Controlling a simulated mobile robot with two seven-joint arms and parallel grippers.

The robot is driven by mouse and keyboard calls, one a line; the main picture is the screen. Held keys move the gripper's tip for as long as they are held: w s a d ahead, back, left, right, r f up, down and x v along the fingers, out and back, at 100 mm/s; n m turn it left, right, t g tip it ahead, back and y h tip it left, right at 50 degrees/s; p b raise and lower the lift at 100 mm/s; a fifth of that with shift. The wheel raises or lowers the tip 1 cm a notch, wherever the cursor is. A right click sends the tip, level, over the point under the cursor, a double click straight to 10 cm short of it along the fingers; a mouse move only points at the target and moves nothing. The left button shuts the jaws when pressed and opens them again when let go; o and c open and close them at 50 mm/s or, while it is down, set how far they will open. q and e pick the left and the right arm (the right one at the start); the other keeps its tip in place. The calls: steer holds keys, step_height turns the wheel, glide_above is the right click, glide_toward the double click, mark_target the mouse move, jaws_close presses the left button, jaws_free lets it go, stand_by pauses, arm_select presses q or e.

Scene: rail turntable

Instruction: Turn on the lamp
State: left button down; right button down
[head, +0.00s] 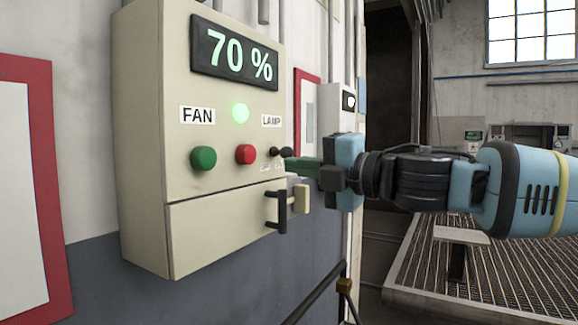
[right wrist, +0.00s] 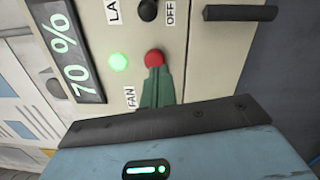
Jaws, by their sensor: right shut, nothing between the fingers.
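A beige control box (head: 145,120) on the wall has a LAMP label (head: 271,121) with a black switch knob (head: 280,152) below it. The knob also shows at the top edge of the right wrist view (right wrist: 148,10), beside an OFF label (right wrist: 171,13). My right gripper (head: 290,164) comes in from the right, its green fingers shut and empty. In the head view its tips appear close to the knob. In the right wrist view the tips (right wrist: 156,72) overlap the lower edge of the red button (right wrist: 154,58). I cannot tell whether they touch anything. My left gripper is not in view.
The box also carries a FAN label (head: 198,116), a green button (head: 204,159), a lit green light (head: 240,113) and a display reading 70 % (head: 235,52). A black handle (head: 278,212) projects below. A red-framed board (head: 60,185) hangs left. A grated platform (head: 470,275) lies right.

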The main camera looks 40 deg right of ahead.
mark_target(282, 152)
steer(key=w, duration=0.1)
steer(key=w+d, duration=0.1)
steer(key=w, duration=0.1)
steer(key=w+d+r, duration=0.1)
steer(key=w, duration=0.1)
steer(key=shift+d, duration=0.15)
stand_by(0.5)
steer(key=shift+d+n+g+y, duration=0.3)
steer(key=shift+n+g+y, duration=0.2)
steer(key=shift+n+y, duration=0.6)
steer(key=shift+d+n+g+y, duration=0.25)
steer(key=shift+n+g+y, duration=0.2)
steer(key=shift+y, duration=0.65)
